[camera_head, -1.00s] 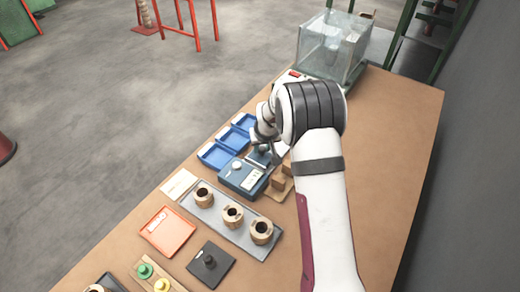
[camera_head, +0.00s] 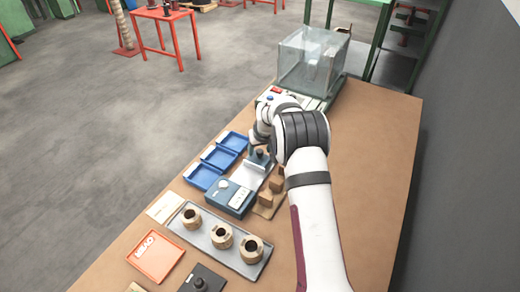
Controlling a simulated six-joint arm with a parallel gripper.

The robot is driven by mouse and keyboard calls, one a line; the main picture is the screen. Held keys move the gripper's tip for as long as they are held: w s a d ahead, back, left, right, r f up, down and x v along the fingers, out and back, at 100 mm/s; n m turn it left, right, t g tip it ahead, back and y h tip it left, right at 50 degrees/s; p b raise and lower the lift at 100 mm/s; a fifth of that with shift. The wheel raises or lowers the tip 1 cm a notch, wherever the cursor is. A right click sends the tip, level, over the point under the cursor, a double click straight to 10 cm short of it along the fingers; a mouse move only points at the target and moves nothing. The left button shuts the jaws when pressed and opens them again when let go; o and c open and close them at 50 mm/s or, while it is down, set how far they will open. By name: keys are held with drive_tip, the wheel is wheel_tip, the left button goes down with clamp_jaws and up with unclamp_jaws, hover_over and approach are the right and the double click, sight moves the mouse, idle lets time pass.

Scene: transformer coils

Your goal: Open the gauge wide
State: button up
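The gauge (camera_head: 230,198) is a blue box with a round white dial and a pale panel on top, standing left of my arm. A pale bed (camera_head: 248,174) runs from it towards the far end of the table. A dark knobbed carriage (camera_head: 261,158) sits at the far end of this bed, with a clear gap between it and the box. My gripper (camera_head: 257,147) is right at the carriage's knob. Its fingers are small and partly hidden by the wrist, so I cannot tell whether they are closed on the knob.
Several blue trays (camera_head: 203,177) lie left of the gauge. Wooden blocks (camera_head: 270,192) stand close on its right. A grey tray (camera_head: 222,255) with 3 coils (camera_head: 222,236) and an orange tray (camera_head: 157,258) are nearer. A glass tank (camera_head: 312,62) stands at the far end. The table's right side is clear.

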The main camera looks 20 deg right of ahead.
drive_tip(key=shift+r, duration=0.1)
drive_tip(key=v, duration=1.5)
drive_tip(key=shift+r, duration=0.3)
drive_tip(key=s+a+r+m+g, duration=0.1)
drive_tip(key=s+a+r, duration=0.2)
drive_tip(key=s, duration=0.5)
drive_tip(key=s+a+r+m+g, duration=0.1)
drive_tip(key=s+a+r, duration=0.15)
drive_tip(key=s, duration=0.65)
drive_tip(key=s+a+f+m+g+y, duration=0.1)
drive_tip(key=s+a, duration=0.1)
drive_tip(key=s, duration=0.9)
drive_tip(key=s+a+f+m+g, duration=0.1)
drive_tip(key=s+a+f+m, duration=0.1)
drive_tip(key=s, duration=0.9)
drive_tip(key=shift+s+a+f+m+g+y, duration=0.15)
drive_tip(key=shift+s+a+m+g+y, duration=0.2)
drive_tip(key=shift+a, duration=0.25)
